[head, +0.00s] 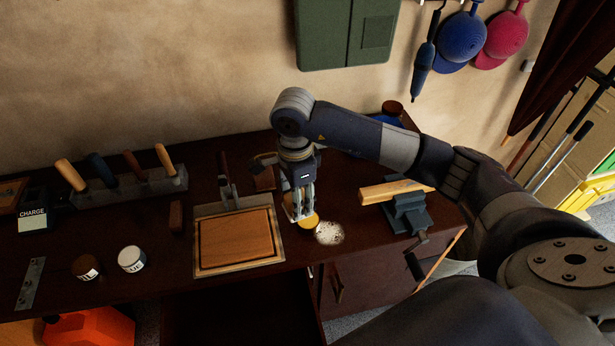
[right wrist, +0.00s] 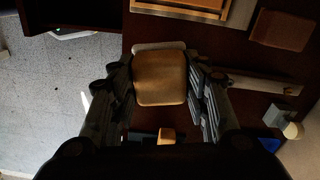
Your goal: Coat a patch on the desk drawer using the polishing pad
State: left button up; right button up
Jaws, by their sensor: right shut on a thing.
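My right gripper (head: 298,212) points down over the front part of the dark desk (head: 180,285), shut on the polishing pad. The pad (head: 308,222) is tan-yellow, and its lower part shows below the fingers. In the right wrist view the pad (right wrist: 160,78) sits between the two fingers, with a pale edge behind it. A white speckled patch (head: 329,232) lies just right of the pad near the front edge. I cannot tell whether the pad touches the surface. Below is a dark drawer front (head: 365,275). My left gripper is not in view.
A framed wooden board (head: 238,243) lies close left of the gripper. A vise (head: 408,213) holding a wood piece (head: 395,190) stands to the right. Two small jars (head: 132,259) and a tool rack (head: 130,190) are at the left.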

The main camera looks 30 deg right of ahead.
jog(key=d+m+p, duration=0.1)
jog(key=m, duration=0.2)
jog(key=w+d+m+p, duration=0.1)
jog(key=m, duration=0.2)
jog(key=d+f+m+p, duration=0.1)
jog(key=m+p, duration=0.1)
jog(key=m, duration=0.1)
jog(key=shift+w+f, duration=0.1)
jog(key=shift+w, duration=0.25)
jog(key=f+m, duration=0.2)
jog(key=shift+d+f, duration=0.35)
jog(key=shift+d, duration=0.05)
pick_arm(q)
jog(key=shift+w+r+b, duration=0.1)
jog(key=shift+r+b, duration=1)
jog(key=shift+b, duration=0.5)
pick_arm(e)
jog(key=shift+w+f, duration=0.1)
jog(key=shift+f, duration=2.05)
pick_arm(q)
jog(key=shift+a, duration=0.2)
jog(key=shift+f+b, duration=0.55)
pick_arm(e)
jog(key=shift+f, duration=0.55)
